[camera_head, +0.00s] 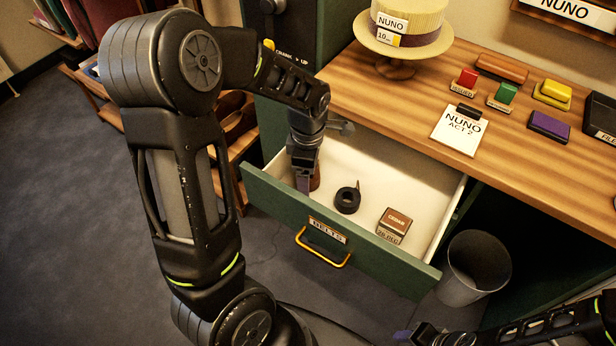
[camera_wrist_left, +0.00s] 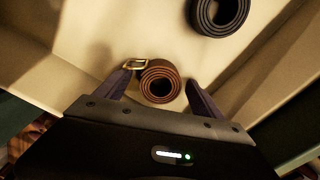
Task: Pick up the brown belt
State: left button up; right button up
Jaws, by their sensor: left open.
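The brown belt (camera_wrist_left: 160,84) is rolled up with a brass buckle and stands in the open drawer (camera_head: 388,170). In the left wrist view it lies between the two open fingers of my left gripper (camera_wrist_left: 157,88), with the buckle close to the left finger. A gap shows between the roll and the right finger. In the head view my left gripper (camera_head: 304,180) reaches down into the drawer's left end and hides most of the brown belt (camera_head: 315,178). My right arm shows at the lower right, and its gripper (camera_head: 405,336) is small and partly cut off.
A rolled black belt (camera_head: 347,199) lies right of the brown belt, also in the left wrist view (camera_wrist_left: 218,14). A cedar block (camera_head: 394,224) sits further right in the drawer. The green drawer front (camera_head: 378,258) and walls surround them. A bin (camera_head: 474,268) stands at right.

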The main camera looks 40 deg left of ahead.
pick_arm(q)
jog(key=shift+c, duration=0.2)
jog(key=c, duration=1.6)
jog(key=shift+o, duration=0.2)
notch_tip(320, 180, up, 10)
jog(key=p, duration=0.1)
